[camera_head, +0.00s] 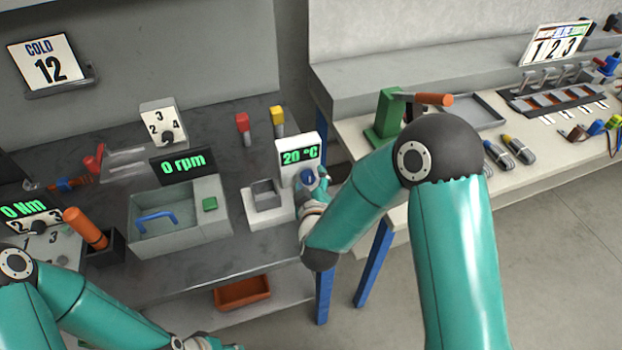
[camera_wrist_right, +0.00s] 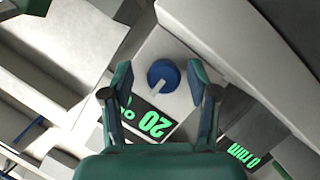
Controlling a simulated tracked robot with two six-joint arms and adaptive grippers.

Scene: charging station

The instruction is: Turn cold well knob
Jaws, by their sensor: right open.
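The cold well (camera_head: 296,158) is a white unit with a green "20 °C" display and a small square well (camera_head: 264,190) beside it. Its round blue knob (camera_head: 308,177) has a pale pointer line and is partly covered by my right gripper in the head view. My right gripper (camera_head: 314,188) is at the front of the unit. In the right wrist view, my right gripper (camera_wrist_right: 159,80) is open, with one finger on each side of the blue knob (camera_wrist_right: 163,75). Gaps show between the fingers and the knob. My left gripper (camera_head: 208,343) is cut off at the bottom edge.
Left of the cold well stands a grey basin (camera_head: 165,235) with a blue handle and a "0 rpm" display (camera_head: 182,164). Red and yellow blocks (camera_head: 277,118) stand behind. A white bench (camera_head: 550,150) with tools lies to the right.

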